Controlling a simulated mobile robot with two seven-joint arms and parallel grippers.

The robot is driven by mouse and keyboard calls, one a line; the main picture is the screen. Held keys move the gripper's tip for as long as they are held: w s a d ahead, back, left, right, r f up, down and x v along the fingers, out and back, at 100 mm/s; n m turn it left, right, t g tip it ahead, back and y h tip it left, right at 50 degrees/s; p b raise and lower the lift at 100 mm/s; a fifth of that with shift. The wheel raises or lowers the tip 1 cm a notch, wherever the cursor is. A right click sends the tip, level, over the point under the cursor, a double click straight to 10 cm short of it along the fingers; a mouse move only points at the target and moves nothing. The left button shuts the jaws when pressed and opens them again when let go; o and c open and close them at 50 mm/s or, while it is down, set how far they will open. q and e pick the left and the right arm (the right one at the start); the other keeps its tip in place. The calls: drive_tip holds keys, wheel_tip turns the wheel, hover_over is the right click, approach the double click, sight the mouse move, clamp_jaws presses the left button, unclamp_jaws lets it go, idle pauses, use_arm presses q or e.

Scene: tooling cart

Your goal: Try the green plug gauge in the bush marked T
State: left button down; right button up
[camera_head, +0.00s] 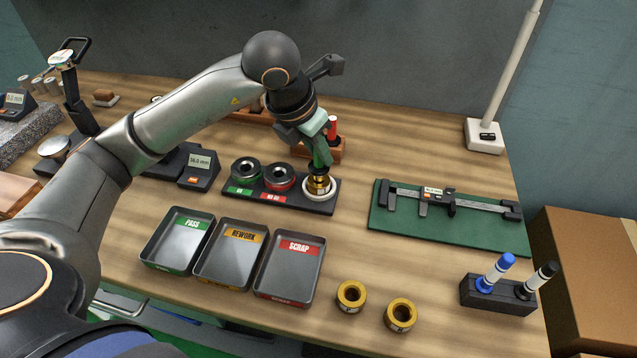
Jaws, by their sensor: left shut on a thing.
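My left gripper (318,132) is shut on the green plug gauge (322,154) and holds it roughly upright. The gauge's lower end meets the top of a brass bush (318,185). The bush sits in a white ring at the right end of a black plate (240,202). How far the gauge is inside the bush I cannot tell. Two more brass bushes stand near the front edge, one on the left (351,296) and one on the right (400,315). Their marks are too small to read. My right gripper is not in view.
Green (245,170) and red (279,177) ring gauges sit left on the plate. PASS (164,264), REWORK (218,280) and SCRAP (277,292) trays stand in front. A wooden rack with a red-handled gauge (332,128) is behind. A caliper (460,201) lies right on a green mat (440,229).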

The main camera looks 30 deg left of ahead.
use_arm(q)
drive_tip(key=shift+f+b, duration=0.35)
drive_tip(key=shift+f, duration=0.05)
idle(0.6)
drive_tip(key=shift+s+f, duration=0.15)
drive_tip(key=shift+f, duration=0.05)
idle(1.0)
drive_tip(key=shift+r+p, duration=0.3)
drive_tip(key=shift+r, duration=0.15)
drive_tip(key=shift+r, duration=0.5)
drive_tip(key=shift+r+p, duration=0.35)
drive_tip(key=shift+p, duration=0.1)
drive_tip(key=shift+r+p, duration=0.35)
drive_tip(key=shift+r, duration=0.15)
drive_tip(key=shift+r+p, duration=1.65)
drive_tip(key=shift+r, duration=0.8)
